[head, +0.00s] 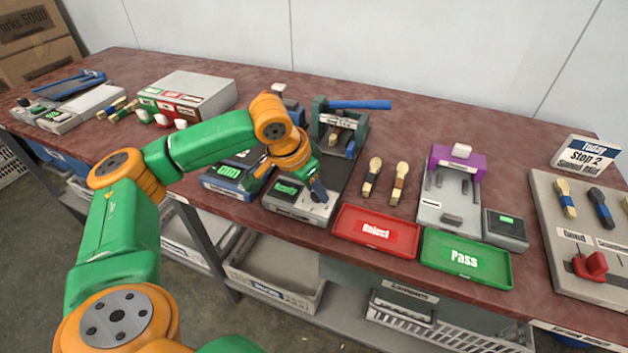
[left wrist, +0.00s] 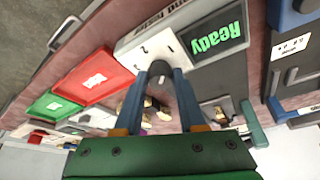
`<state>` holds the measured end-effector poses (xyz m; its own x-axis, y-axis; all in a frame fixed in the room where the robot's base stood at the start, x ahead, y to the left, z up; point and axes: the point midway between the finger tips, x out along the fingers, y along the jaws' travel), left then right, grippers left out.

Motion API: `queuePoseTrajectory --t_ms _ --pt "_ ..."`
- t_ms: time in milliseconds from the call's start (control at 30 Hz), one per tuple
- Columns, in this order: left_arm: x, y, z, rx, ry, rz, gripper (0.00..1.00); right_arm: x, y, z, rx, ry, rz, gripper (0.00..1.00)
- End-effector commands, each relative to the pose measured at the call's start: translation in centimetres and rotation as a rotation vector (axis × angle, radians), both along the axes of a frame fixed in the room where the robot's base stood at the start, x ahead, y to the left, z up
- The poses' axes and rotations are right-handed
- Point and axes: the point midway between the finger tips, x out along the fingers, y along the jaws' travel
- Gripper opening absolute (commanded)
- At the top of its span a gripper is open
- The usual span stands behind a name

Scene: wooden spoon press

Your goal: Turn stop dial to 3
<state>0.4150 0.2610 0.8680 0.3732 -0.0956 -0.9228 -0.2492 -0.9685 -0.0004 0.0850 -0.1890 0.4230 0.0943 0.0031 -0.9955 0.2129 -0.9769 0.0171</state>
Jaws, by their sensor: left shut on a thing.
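The spoon press has a dark base and a pale front panel (head: 293,207) with a lit green display; the display reads Ready in the left wrist view (left wrist: 218,42). My left gripper (head: 321,194) points down onto the right part of this panel. In the left wrist view its two blue fingers (left wrist: 160,84) are shut on the grey stop dial (left wrist: 159,70), one finger on each side. Small dark numerals show on the white plate beside the dial, but I cannot tell which one it points to. In the head view the gripper covers the dial. My right gripper is not in view.
A red Reject tray (head: 349,235) and a green Pass tray (head: 440,263) lie right of the press. A sign (head: 585,153) stands at the right.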

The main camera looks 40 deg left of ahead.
Motion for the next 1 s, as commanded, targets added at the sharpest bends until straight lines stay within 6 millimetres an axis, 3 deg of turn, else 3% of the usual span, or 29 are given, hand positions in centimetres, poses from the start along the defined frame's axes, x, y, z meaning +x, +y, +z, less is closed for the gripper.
queuePoseTrajectory --t_ms 33,300,1000 --pt "-0.1 -0.1 0.6 -0.001 0.005 0.028 0.0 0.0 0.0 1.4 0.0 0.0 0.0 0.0" --pt "-0.1 -0.3 0.8 -0.002 0.005 0.279 0.0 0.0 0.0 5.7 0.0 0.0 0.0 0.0" --pt "0.0 -0.7 0.6 -0.002 0.005 0.951 0.0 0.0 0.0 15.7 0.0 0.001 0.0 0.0"
